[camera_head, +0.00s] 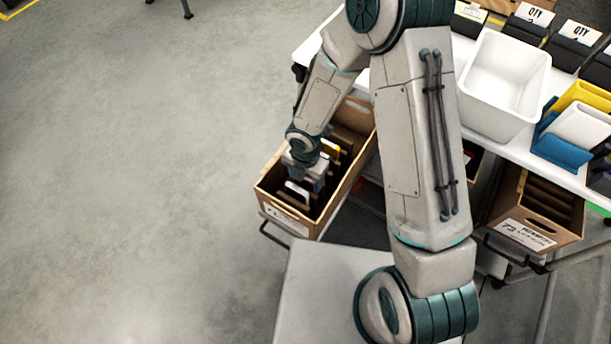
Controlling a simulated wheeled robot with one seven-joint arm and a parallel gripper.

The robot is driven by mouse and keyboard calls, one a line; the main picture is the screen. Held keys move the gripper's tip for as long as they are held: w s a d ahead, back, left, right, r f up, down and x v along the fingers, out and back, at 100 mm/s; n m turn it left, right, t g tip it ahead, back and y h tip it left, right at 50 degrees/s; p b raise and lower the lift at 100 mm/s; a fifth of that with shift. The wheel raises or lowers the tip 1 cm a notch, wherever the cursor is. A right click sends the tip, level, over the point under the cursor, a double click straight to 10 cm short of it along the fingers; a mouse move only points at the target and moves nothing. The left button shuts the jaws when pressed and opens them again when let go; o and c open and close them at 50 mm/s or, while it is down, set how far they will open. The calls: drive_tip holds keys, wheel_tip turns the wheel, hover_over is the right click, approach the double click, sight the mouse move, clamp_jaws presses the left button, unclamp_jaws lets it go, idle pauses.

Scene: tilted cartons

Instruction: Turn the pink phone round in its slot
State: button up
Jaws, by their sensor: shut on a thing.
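My gripper (305,176) reaches down into the tilted brown carton (268,200) left of the table. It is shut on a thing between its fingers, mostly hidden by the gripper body. A small pinkish edge, which I take to be the pink phone (319,184), shows just beside and below the gripper. The phone's face, its direction and how deep it sits in its slot cannot be made out. Dark dividers form slots in the carton.
A second slotted carton (527,232) tilts out at the right. The white table (480,142) above holds a white bin (503,84), blue and yellow holders (566,148) and dark boxes with QTY cards (535,15). Carton walls closely surround my gripper. Open floor lies at the left.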

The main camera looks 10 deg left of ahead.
drive_tip(key=o, duration=1)
wheel_tip(320, 180, up, 14)
drive_tip(key=p, duration=0.5)
drive_tip(key=shift+p, duration=0.3)
wheel_tip(320, 180, up, 7)
drive_tip(key=p, duration=0.7)
drive_tip(key=shift+f, duration=0.1)
